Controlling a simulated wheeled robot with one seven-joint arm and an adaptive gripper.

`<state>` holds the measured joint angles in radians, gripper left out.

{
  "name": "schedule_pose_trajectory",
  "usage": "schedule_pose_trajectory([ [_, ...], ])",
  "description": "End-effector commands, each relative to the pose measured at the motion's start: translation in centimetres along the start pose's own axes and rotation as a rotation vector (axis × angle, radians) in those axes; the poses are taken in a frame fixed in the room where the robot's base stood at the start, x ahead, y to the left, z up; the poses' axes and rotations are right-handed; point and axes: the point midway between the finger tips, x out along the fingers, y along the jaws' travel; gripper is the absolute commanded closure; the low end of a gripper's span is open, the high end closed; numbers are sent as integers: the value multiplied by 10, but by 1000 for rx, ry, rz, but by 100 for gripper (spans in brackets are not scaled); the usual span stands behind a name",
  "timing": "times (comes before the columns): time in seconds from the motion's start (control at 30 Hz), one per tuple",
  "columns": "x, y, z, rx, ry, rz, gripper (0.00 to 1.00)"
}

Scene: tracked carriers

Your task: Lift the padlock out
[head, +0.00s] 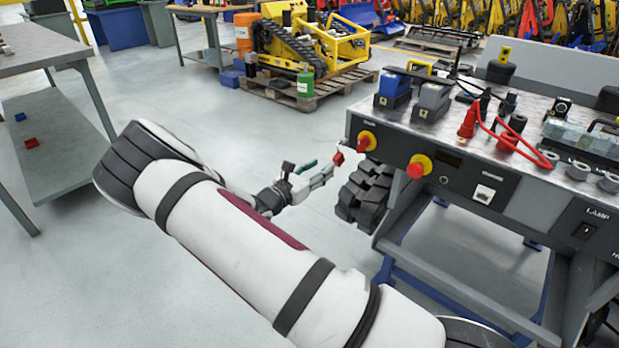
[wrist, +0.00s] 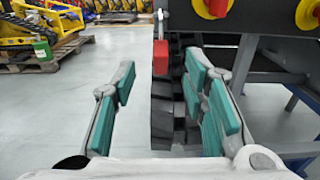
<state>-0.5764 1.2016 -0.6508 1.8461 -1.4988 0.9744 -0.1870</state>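The padlock (wrist: 160,57) has a small red body under a pale shackle and hangs at the left end of the dark control bench (wrist: 250,22). It also shows in the head view (head: 338,158), small and just beyond my fingertips. My gripper (head: 326,172) is open and empty beside the bench's left corner. In the wrist view, its teal-padded fingers (wrist: 161,66) stand apart, with the padlock between them in the picture and a little farther ahead. I see no contact. What the shackle passes through is too small to tell.
A black tyre or track (head: 365,193) sits below the padlock, close to my gripper. Red knobs on yellow rings (head: 418,166) stick out from the bench front. A pallet with a yellow tracked machine (head: 300,85) stands behind.

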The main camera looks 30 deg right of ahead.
Motion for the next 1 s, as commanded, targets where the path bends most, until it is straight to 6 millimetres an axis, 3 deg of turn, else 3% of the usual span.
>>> schedule_pose_trajectory([
  [0.3, 58, -1, -2, 2, 1, -3, 60],
  [0.5, 84, 0, -2, 2, 2, -1, 60],
  [0.7, 96, 0, 0, 1, 0, 0, 60],
  [1.0, 97, 0, 0, 1, 1, 0, 62],
])
